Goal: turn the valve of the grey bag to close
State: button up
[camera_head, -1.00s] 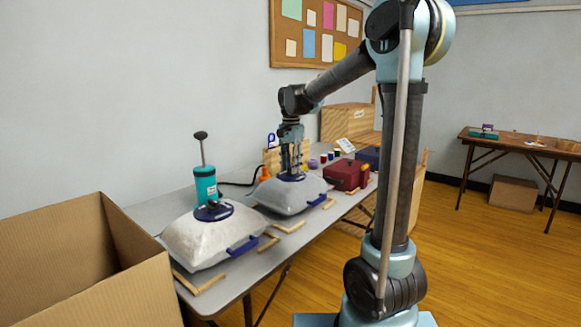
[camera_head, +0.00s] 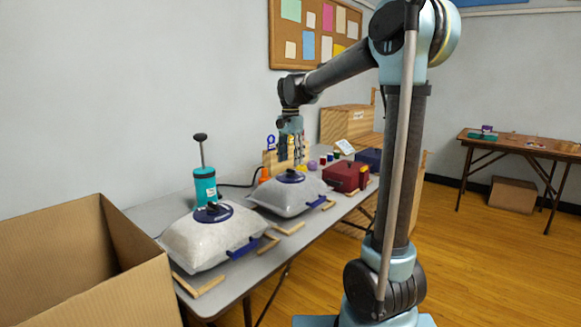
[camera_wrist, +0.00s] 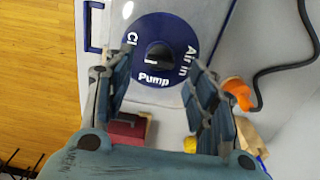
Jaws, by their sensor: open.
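The grey bag (camera_head: 283,205) lies on the table, puffed up, with a round blue valve (camera_head: 290,177) on top. In the wrist view the blue valve disc (camera_wrist: 147,80) carries the words "Pump", "Air in" and a partly hidden word starting "Cl". A dark knob (camera_wrist: 160,54) with a small white mark sits at its middle. Which word the knob points to is hard to tell. My gripper (camera_head: 292,161) is open and empty above the valve, clear of the knob, with its fingers pointing down.
A paler bag (camera_head: 211,240) with a similar valve lies nearer, beside a teal pump (camera_head: 205,185). A red case (camera_head: 345,175) stands right of the grey bag. An orange cone-like item (camera_head: 265,174) is behind it. A cardboard box (camera_head: 150,255) stands at front left.

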notch_tip(320, 180, up, 8)
dwell(0.4)
jog(key=shift+r, duration=0.1)
jog(key=s+d+f+n, duration=0.2)
jog(key=s+d+f, duration=0.6)
jog(key=s, duration=0.3)
jog(key=s+d+f+n+t, duration=0.1)
jog(key=s+d+f+n, duration=0.2)
jog(key=s+d+f, duration=0.5)
jog(key=s+d, duration=0.2)
jog(key=s, duration=0.2)
jog(key=shift+s+d+f+n+t, duration=0.15)
jog(key=shift+s+f+n+t, duration=0.15)
jog(key=s+d+f, duration=0.1)
jog(key=s+f, duration=0.1)
jog(key=f, duration=0.1)
jog(key=s+d+f+n, duration=0.1)
jog(key=s+f, duration=0.2)
jog(key=f, duration=0.1)
jog(key=s+d+f+n, duration=0.1)
jog(key=s+f, duration=0.2)
jog(key=shift+f+t, duration=0.25)
jog(key=shift+t, duration=0.05)
jog(key=shift+c, duration=0.3)
jog(key=shift+s+f, duration=0.1)
jog(key=shift+f, duration=0.1)
jog(key=c, duration=0.4)
jog(key=shift+d, duration=0.1)
